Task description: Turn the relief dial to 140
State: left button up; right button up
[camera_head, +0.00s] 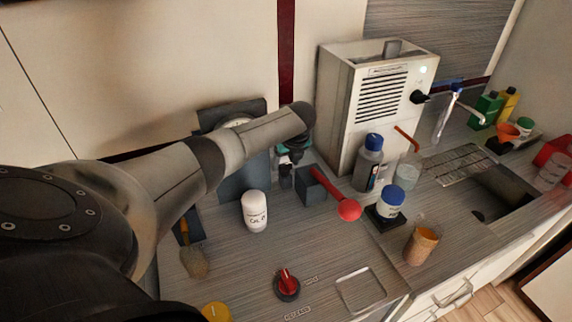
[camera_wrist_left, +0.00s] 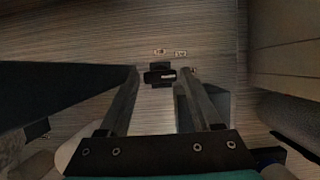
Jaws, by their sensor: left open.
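My left gripper (camera_head: 291,160) points down at the back of the bench, in front of a dark upright panel. In the left wrist view its two fingers (camera_wrist_left: 161,74) are open and apart. A small black part (camera_wrist_left: 160,75) with a pale label strip lies on the bench, seen between the fingertips; it may be the relief dial, but its scale cannot be read. Two tiny labels (camera_wrist_left: 170,53) sit just beyond it. Contact between fingers and the part cannot be told. The arm hides much of this spot in the head view. My right gripper is not in view.
A white vented box (camera_head: 367,105) stands right of the gripper. A red ball-ended lever (camera_head: 348,209) on a dark block, a white bottle (camera_head: 254,211) and blue-capped containers (camera_head: 371,160) stand nearby. A red knob (camera_head: 287,283) is at the front. The bench between bottle and knob is mostly clear.

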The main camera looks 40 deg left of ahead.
pick_arm(q)
jog(key=shift+f, duration=0.15)
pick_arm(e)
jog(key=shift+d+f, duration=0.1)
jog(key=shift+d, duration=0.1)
pick_arm(q)
jog(key=shift+c, duration=0.3)
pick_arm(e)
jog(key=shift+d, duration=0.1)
pick_arm(q)
jog(key=shift+c, duration=0.9)
grip_shut()
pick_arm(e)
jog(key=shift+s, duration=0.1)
